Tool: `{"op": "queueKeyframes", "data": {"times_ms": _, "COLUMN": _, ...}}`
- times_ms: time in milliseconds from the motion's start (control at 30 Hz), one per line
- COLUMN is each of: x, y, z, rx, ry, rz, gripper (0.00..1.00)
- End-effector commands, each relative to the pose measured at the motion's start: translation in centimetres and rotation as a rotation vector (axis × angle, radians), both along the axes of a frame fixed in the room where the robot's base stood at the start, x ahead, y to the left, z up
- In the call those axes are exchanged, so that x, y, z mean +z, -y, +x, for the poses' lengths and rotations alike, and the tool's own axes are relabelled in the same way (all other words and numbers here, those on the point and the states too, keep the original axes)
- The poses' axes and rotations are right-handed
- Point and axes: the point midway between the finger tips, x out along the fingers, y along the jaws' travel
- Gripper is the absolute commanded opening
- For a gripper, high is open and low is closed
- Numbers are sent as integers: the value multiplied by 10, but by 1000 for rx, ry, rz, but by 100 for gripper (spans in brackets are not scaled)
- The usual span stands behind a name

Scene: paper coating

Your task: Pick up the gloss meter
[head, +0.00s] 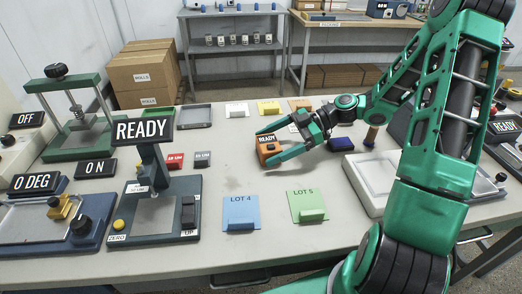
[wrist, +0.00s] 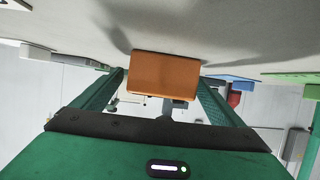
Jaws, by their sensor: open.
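My gripper (head: 264,146) is open and reaches in low from the right, one finger on the far side of the box and one on the near side. I see no contact. The box's right side is partly hidden by the fingers.
A blue LOT 4 card (head: 240,215) and a green LOT 5 card (head: 308,207) lie nearer. A READY gauge stand (head: 150,170) is to the left. The front-middle table (head: 275,245) is clear.

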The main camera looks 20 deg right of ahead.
Motion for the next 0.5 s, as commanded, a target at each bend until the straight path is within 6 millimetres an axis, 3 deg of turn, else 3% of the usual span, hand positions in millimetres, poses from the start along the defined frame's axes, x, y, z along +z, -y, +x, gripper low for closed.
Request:
{"op": "queueKeyframes", "data": {"times_ms": 267, "x": -5, "y": -4, "z": -2, "rx": -6, "ry": -11, "rz": 2, "gripper": 92}}
{"op": "queueKeyframes", "data": {"times_ms": 500, "x": -5, "y": -4, "z": -2, "rx": -6, "ry": -8, "rz": 2, "gripper": 39}}
